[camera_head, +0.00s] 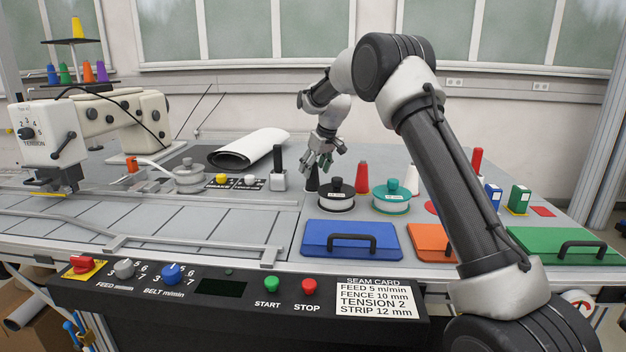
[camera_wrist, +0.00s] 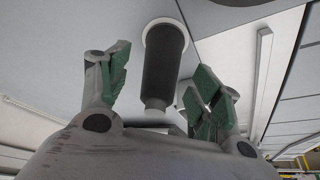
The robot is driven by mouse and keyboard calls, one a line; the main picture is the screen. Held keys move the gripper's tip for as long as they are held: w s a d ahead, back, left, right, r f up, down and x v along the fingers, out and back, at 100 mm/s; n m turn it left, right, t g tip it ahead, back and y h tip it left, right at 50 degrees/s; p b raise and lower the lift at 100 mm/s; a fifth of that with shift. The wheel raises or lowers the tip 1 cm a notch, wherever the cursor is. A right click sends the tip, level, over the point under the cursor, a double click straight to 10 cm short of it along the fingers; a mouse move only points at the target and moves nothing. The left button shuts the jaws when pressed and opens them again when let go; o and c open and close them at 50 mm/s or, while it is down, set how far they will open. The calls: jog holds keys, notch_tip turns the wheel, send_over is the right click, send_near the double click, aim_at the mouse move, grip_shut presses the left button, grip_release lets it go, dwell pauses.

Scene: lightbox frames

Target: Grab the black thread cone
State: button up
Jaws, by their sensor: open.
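The black thread cone (camera_head: 312,180) stands on the table behind the black-lidded pot, partly hidden by my gripper (camera_head: 321,163) above it. In the wrist view, a dark cone (camera_wrist: 164,62) with a pale rim at its wide end and a pale tip lies between the open green-padded fingers of my gripper (camera_wrist: 158,80). The fingers are apart, one on each side in the picture, with a visible gap to the cone on the left. I see no contact.
A black-lidded pot (camera_head: 336,196) and a teal pot (camera_head: 391,198) stand in front. A red cone (camera_head: 362,177) stands to the right, and a black-handled post (camera_head: 279,170) to the left. A blue case (camera_head: 350,241) lies nearer the front edge.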

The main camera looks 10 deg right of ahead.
jog(key=x, duration=0.2)
jog(key=shift+w+a+f, duration=0.1)
jog(key=shift+w+f, duration=0.05)
jog(key=shift+f, duration=0.2)
jog(key=c, duration=1.1)
jog(key=shift+r, duration=0.15)
